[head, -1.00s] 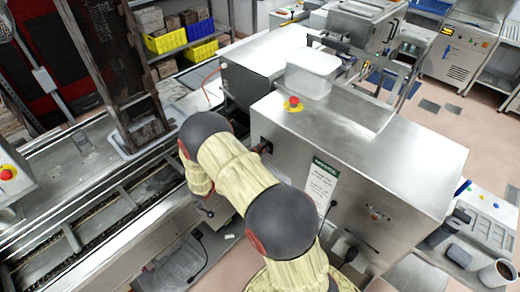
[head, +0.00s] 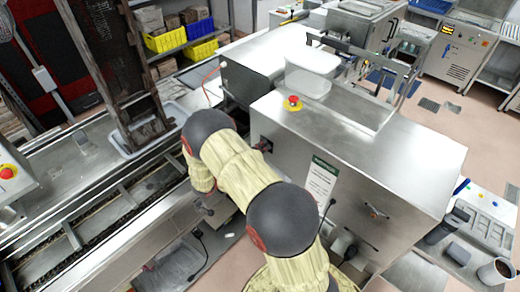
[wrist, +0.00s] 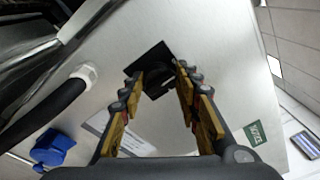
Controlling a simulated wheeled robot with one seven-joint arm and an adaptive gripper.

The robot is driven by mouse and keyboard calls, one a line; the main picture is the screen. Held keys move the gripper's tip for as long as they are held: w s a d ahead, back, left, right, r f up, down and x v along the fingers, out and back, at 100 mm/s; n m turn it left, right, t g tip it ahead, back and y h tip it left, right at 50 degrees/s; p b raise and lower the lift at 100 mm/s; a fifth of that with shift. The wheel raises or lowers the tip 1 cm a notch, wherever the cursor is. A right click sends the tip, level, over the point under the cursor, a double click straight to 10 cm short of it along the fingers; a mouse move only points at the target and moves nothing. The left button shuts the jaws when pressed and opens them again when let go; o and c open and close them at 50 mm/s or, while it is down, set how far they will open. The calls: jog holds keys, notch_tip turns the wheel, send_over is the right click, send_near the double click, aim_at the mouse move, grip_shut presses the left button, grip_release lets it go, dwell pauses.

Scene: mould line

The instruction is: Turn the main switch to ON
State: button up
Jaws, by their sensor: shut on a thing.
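The main switch is a black square plate (wrist: 138,64) with a black rotary knob (wrist: 157,84), set in the steel face of a machine cabinet. In the wrist view the plate appears tilted. My gripper (wrist: 161,80) has its fingers on either side of the knob and is shut on it. The fingertips hide part of the knob, and I cannot read its position or any ON mark. In the head view the switch (head: 264,145) is a small dark spot on the cabinet's left face, beside my arm, which hides most of my gripper.
A red emergency button (head: 293,102) sits on top of the steel cabinet (head: 375,155). A green-headed notice (head: 320,183) is on its front. In the wrist view a black cable (wrist: 45,108) and a blue connector (wrist: 54,148) lie to the left.

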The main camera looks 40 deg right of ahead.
jog(key=shift+f, duration=0.25)
jog(key=shift+c, duration=0.8)
